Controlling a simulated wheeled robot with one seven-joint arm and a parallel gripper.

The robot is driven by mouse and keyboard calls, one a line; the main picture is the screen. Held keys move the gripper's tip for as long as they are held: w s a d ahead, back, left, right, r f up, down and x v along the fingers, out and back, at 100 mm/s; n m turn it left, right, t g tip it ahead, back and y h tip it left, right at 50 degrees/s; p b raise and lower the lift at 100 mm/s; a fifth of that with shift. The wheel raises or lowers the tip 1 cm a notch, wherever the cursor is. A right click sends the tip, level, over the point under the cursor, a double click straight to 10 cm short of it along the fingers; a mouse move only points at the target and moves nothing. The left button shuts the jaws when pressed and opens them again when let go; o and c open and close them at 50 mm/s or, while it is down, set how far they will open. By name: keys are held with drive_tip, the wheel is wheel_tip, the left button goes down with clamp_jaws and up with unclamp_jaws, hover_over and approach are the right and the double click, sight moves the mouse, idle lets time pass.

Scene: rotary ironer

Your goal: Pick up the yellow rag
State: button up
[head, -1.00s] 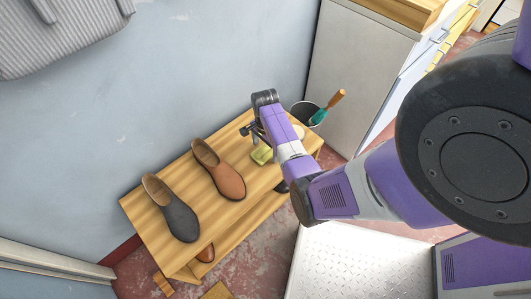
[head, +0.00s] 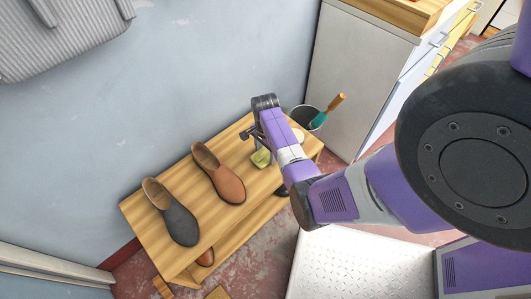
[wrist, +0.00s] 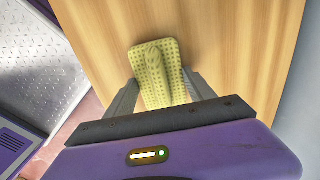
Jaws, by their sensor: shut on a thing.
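The yellow rag (wrist: 158,72) is a dotted cloth, bunched up in a ridge along its middle. In the wrist view it sits between the two fingers of my gripper (wrist: 160,92), which is shut on it. In the head view the yellow rag (head: 261,158) shows just below my gripper (head: 259,143), over the right part of the wooden bench. The gripper body hides the rag's near end. I cannot tell how far the rag is off the wood.
The wooden bench (head: 150,221) also holds a grey shoe (head: 172,213) and a brown shoe (head: 219,172) to the left. A bin (head: 304,114) with a green-and-orange tool (head: 325,112) stands behind the bench's right end. A wall is close behind.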

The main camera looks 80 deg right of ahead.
sight(266, 151)
wheel_tip(266, 151, up, 20)
drive_tip(key=p, duration=0.4)
drive_tip(key=shift+f, duration=0.15)
